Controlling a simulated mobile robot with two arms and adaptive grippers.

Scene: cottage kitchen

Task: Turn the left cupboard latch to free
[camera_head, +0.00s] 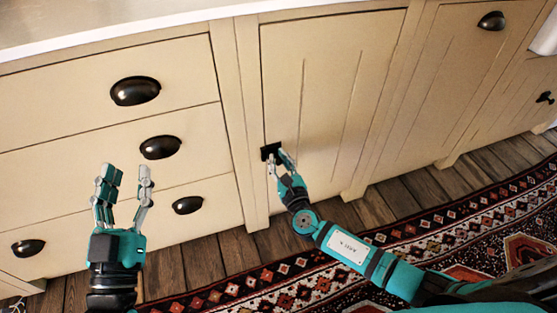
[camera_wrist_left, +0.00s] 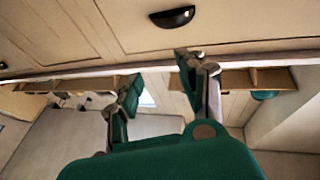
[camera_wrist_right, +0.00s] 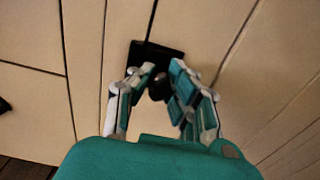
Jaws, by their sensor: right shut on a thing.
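The cupboard latch is a small black fitting (camera_head: 270,151) at the left edge of the cream cupboard door (camera_head: 325,100). In the right wrist view it has a dark plate (camera_wrist_right: 150,52) and a rounded knob (camera_wrist_right: 158,88). My right gripper (camera_head: 279,160) is at the latch, its fingers on either side of the knob and shut on it; in the right wrist view its fingers (camera_wrist_right: 158,85) partly hide the knob. How far the latch is turned I cannot tell. My left gripper (camera_head: 126,172) is open and empty in front of the drawers, away from the latch.
Drawers with black cup pulls (camera_head: 135,91) are at the left. More cupboard doors (camera_head: 460,70) stand to the right. A pale worktop (camera_head: 100,22) runs above. A patterned rug (camera_head: 440,225) lies on the wooden floor (camera_head: 375,208).

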